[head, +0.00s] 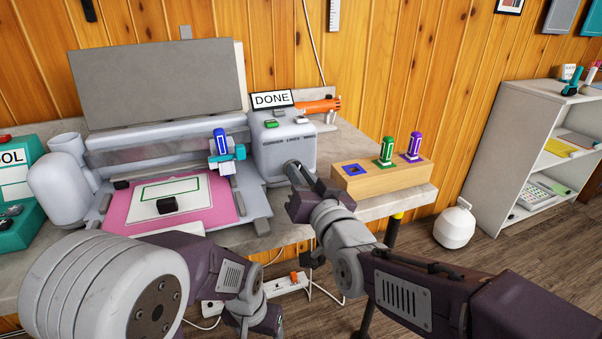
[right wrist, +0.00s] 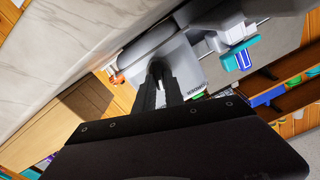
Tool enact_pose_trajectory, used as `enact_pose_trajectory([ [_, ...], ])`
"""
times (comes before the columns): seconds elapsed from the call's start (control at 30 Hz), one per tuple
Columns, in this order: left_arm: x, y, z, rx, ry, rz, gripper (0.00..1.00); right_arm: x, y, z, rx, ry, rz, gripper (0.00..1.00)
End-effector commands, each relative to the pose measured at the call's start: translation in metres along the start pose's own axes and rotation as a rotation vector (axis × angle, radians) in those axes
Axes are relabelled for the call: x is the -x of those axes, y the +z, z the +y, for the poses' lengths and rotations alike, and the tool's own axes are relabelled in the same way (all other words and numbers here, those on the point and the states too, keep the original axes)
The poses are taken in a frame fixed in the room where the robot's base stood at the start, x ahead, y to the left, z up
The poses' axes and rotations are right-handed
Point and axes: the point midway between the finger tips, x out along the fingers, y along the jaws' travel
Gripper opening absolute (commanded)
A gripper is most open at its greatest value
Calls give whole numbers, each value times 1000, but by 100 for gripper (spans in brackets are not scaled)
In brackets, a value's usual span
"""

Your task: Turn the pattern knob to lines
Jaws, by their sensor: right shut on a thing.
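The grey control box (head: 272,150) of the machine stands at its right end, with a DONE sign (head: 271,99) on top. Small lettering on its front appears to read CORNERS LINES. My right gripper (head: 291,172) is at the lower front of this box, shut on the pattern knob, which its fingers mostly hide. In the right wrist view the dark fingers of my right gripper (right wrist: 158,72) are close together against the box (right wrist: 178,66). The knob's pointer cannot be read. My left arm is low in the head view; its gripper fingers do not show.
A wooden block (head: 385,180) with green and purple holders stands right of the gripper. The machine bed holds a pink sheet (head: 125,213) and a blue-topped holder (head: 221,142) on its carriage. An orange-handled tool (head: 318,106) lies behind the box.

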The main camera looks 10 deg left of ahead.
Motion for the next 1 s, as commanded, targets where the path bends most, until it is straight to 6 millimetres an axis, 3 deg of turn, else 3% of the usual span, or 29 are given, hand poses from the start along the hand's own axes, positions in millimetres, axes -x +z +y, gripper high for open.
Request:
enact_pose_trajectory([
  [0.5, 9, -1, 0, 0, 0, 0, 67, 0, 0, -2, 303, 0, -1, 0],
  [1.0, 9, -1, 0, 0, 0, 0, 67, 0, 1, -2, 354, 0, -1, 0],
])
